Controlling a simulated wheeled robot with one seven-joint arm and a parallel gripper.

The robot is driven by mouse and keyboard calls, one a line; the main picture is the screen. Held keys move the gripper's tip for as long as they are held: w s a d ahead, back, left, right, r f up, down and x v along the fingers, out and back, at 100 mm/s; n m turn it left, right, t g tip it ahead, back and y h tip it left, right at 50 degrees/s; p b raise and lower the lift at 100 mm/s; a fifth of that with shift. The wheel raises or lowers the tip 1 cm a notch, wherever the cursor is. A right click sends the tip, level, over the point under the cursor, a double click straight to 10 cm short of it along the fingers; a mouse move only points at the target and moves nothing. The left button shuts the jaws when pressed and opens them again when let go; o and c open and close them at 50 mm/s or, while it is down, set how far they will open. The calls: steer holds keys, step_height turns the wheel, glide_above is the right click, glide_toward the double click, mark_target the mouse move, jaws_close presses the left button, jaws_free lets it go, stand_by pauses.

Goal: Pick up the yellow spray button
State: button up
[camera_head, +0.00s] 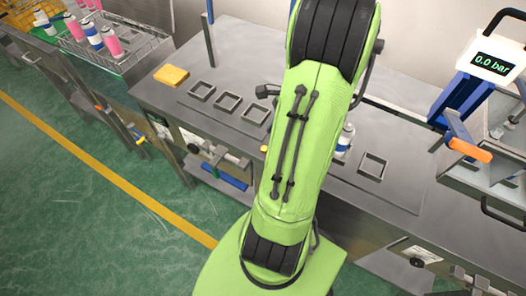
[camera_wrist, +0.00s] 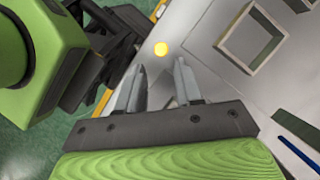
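The yellow spray button (camera_wrist: 161,48) shows as a small round yellow piece on the grey metal bench top in the wrist view. It lies beyond my fingertips, close to the bench edge. In the head view a small bit of yellow (camera_head: 264,149) shows at the left edge of my arm, probably the same button. My gripper (camera_wrist: 160,75) is open in the wrist view, its two grey fingers apart with nothing between them. The fingertips point toward the button and stay apart from it. In the head view my green arm hides the gripper.
Square metal frames (camera_head: 228,102) sit on the steel bench (camera_head: 160,97); one frame (camera_wrist: 252,38) is right of the button. A blue-and-white can (camera_head: 345,138) stands right of my arm. A yellow sponge-like block (camera_head: 171,76) lies at the bench's left. A pressure device (camera_head: 494,62) stands right.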

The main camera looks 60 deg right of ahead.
mark_target(265, 148)
steer(key=b+x, duration=0.2)
steer(key=x, duration=0.3)
steer(key=shift+w+f, duration=0.15)
steer(key=shift+f, duration=0.2)
steer(key=shift+r, duration=0.1)
jaws_close()
